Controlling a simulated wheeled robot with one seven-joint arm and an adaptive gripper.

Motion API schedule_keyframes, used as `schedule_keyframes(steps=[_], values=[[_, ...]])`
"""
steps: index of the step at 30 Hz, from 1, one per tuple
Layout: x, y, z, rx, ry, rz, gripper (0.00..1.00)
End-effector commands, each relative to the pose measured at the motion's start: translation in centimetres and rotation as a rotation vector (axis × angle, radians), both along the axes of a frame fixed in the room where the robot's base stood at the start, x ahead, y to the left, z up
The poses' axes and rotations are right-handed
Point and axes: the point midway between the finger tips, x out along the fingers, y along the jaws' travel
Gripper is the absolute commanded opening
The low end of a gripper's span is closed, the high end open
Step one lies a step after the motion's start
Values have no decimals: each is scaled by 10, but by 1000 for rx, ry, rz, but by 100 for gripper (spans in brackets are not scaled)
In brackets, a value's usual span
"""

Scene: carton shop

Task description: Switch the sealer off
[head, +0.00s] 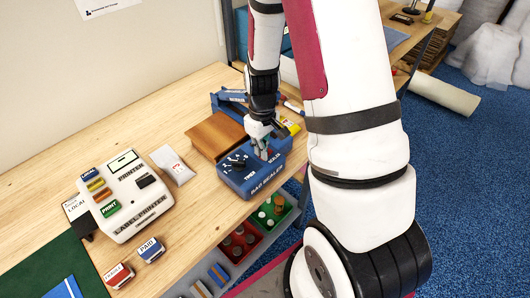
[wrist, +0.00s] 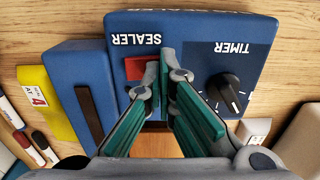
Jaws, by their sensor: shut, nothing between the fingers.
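The blue bag sealer (head: 250,181) stands on the wooden bench, and its top fills the upper middle of the wrist view (wrist: 203,40). A red switch (wrist: 137,68) sits under the word SEALER, partly hidden behind my gripper's fingers. A black timer knob (wrist: 225,95) is to its right, under the word TIMER. My gripper (head: 265,152) is over the sealer's right part in the head view. In the wrist view its green-padded fingers (wrist: 165,70) are shut and empty, with the tips just right of the red switch. I cannot tell whether they touch it or which way the switch is set.
Red and green bins (head: 241,242) sit below the bench edge. A yellow item (wrist: 45,103) lies beside the sealer.

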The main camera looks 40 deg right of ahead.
Motion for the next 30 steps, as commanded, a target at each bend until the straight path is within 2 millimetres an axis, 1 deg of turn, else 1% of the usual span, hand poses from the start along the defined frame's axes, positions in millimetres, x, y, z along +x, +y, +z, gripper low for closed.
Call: schedule_keyframes(steps=[24,30], values=[[0,0,59,-1,-2,0,0],[-1,0,69,0,0,0,0]])
